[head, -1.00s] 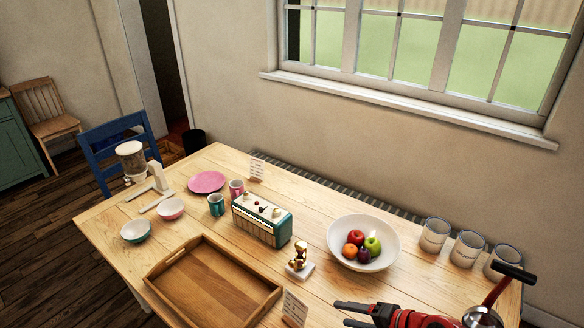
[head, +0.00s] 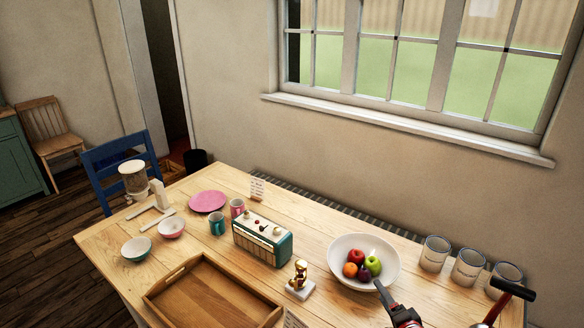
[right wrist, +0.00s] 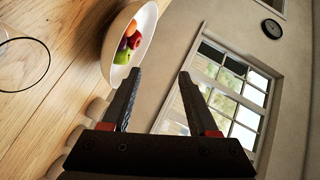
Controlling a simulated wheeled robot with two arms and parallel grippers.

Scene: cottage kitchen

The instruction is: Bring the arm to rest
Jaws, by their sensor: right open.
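My right gripper (head: 379,284) shows at the bottom right of the head view, near the front rim of the white fruit bowl (head: 345,248). Only its dark finger and part of its red and black body show there; the rest is cut off by the frame. In the right wrist view its two black fingers (right wrist: 160,75) stand apart with nothing between them. The bowl (right wrist: 143,43) with its fruit lies beyond the left finger in that view. My left gripper is not in view.
A gold figurine (head: 299,279), a teal radio (head: 262,240) and a wooden tray (head: 172,277) lie to the left. A window (head: 410,70) is behind the table.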

